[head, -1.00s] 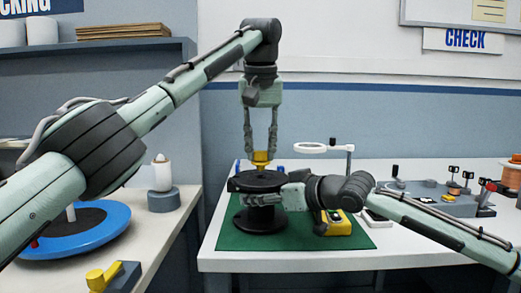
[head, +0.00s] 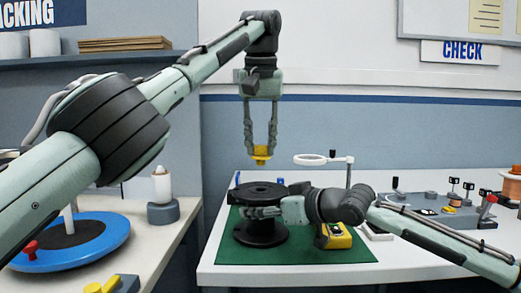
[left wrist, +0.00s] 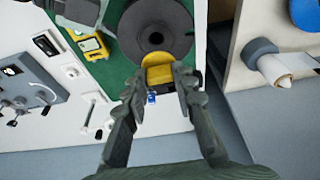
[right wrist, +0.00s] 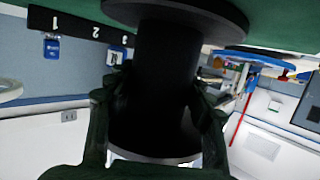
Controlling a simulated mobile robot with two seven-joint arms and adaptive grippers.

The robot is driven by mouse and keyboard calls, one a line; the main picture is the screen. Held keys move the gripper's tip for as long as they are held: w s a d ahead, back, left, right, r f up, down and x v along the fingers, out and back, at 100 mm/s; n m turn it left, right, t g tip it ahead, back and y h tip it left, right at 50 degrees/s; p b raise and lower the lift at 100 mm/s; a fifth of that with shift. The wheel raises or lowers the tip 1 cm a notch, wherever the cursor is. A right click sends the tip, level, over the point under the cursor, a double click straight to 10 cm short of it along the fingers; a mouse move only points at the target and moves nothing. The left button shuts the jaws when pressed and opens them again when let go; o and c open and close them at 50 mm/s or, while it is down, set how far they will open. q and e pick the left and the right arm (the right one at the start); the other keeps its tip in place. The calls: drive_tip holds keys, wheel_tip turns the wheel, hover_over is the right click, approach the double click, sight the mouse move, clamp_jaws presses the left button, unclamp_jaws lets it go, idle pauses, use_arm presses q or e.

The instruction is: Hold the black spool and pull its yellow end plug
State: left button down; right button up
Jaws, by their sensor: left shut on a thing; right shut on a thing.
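The black spool (head: 262,232) stands upright on the green mat (head: 320,246). My right gripper (head: 262,212) is shut around the spool's core from the right side; the right wrist view shows the dark core (right wrist: 165,75) between its fingers. The yellow end plug (head: 260,154) is out of the spool and in the air above it. My left gripper (head: 260,146) points down and is shut on the plug. The plug also shows between the fingers in the left wrist view (left wrist: 159,73). The spool's centre hole (left wrist: 156,38) is uncovered there.
A yellow meter (head: 337,236) lies on the mat right of the spool. A ring magnifier (head: 312,160) on a stand is behind it. A blue turntable (head: 75,245) is on the left bench. Open air surrounds the plug.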

idle(0.3)
drive_tip(key=o, duration=1.4)
